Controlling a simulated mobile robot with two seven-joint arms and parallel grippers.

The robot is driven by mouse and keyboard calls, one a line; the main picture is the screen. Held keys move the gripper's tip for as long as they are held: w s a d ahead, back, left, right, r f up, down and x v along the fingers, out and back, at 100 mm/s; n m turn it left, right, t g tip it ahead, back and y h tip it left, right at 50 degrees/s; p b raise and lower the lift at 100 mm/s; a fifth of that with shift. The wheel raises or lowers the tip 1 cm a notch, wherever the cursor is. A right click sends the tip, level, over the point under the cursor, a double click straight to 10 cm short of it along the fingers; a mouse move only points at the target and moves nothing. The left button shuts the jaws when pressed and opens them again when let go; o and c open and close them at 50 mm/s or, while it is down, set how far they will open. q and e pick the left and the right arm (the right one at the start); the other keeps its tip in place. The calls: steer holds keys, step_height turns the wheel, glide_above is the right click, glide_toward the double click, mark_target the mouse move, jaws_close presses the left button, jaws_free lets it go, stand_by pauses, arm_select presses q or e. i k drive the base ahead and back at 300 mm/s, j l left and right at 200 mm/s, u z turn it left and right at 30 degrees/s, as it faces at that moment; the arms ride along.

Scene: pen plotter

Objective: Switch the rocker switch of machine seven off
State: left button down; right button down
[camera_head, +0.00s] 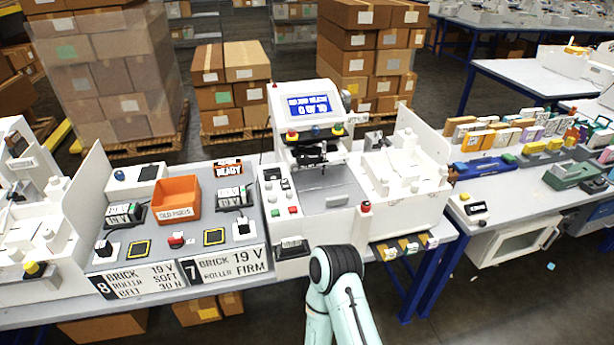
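A label plate with the number 7 (228,265), reading "19 V" and "FIRM", is on the bench front. Above it on the grey panel is a small black-and-white switch-like part (241,228); its on or off position is too small to tell. A meter-like block (235,198) stands behind it. To the right is a white machine with a lit blue screen (308,105) and a side control panel with small buttons (281,192). One of my arms rises at the bottom centre, its bent joint in front of the bench. Neither gripper is in view.
A plate numbered 8 (137,281) and a similar switch-like part (104,248) are at the left. A red button (176,240) lies between the two switch-like parts. An orange bin (177,199) stands behind. A red knob (365,207) sticks up at the machine's front right.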

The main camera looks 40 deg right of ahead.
mark_target(285, 184)
steer(key=z, duration=1.65)
